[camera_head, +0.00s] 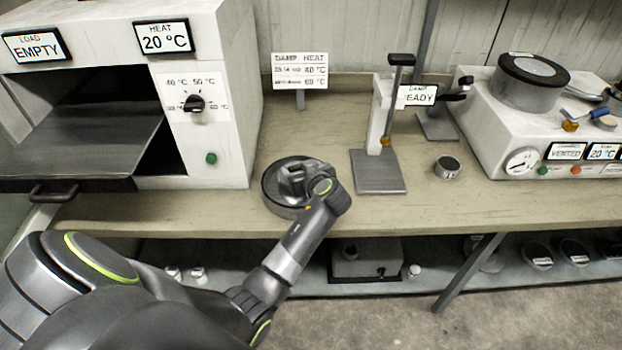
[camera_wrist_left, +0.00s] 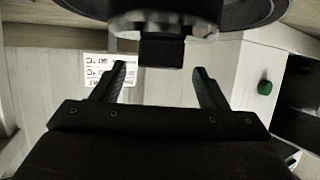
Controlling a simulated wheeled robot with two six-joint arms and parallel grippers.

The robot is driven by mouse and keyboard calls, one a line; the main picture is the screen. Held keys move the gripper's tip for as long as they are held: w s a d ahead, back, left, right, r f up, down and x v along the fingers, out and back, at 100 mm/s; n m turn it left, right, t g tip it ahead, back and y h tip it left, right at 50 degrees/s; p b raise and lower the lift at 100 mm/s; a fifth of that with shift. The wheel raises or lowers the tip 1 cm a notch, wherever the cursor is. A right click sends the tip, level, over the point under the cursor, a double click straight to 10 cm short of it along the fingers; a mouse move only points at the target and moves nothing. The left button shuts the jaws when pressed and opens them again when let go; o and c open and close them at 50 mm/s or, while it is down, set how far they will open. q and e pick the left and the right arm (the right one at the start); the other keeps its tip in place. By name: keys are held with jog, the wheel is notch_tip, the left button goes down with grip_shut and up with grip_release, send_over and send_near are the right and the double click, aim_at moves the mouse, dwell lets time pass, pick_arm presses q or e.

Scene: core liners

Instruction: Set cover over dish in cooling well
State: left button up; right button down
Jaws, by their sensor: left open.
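A round grey vessel with a dark rim (camera_head: 271,200) stands on the bench left of centre. My left gripper (camera_head: 293,172) is over it and hides much of its top, so I cannot tell whether it is the cooling well or what lies inside. In the left wrist view a dark round part (camera_wrist_left: 255,14) with a square black block (camera_wrist_left: 161,52) shows close up, possibly a cover and its knob. The block is just ahead of and between the fingertips of my left gripper (camera_wrist_left: 160,80), which is open and apart from it. My right gripper is out of view.
An oven with an open front (camera_head: 200,60) stands left. A stand with a lever (camera_head: 378,172) and a small labelled cup (camera_head: 447,168) are right of the vessel. A white unit (camera_head: 500,115) carries a dark-lidded pot (camera_head: 530,85).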

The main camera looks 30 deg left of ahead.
pick_arm(q)
jog(key=b+v, duration=0.1)
jog(key=v, duration=0.8)
jog(key=shift+b, duration=0.4)
jog(key=shift+s+d, duration=0.1)
jog(key=s+a+f+m+g+h, duration=0.25)
jog(key=s+f, duration=0.35)
jog(key=s, duration=0.5)
jog(key=s+a+f+m+g+h, duration=0.15)
jog(key=s+f+m+h, duration=0.3)
jog(key=s, duration=0.65)
jog(key=s+d+m+h, duration=0.2)
jog(key=s+d+m, duration=0.1)
jog(key=s, duration=0.7)
notch_tip(320, 180, down, 24)
jog(key=a+g, duration=0.2)
jog(key=s+d+f+h, duration=0.1)
jog(key=s+f, duration=1.4)
jog(key=f, duration=0.2)
jog(key=shift+d+g, duration=0.25)
jog(key=shift+g, duration=0.15)
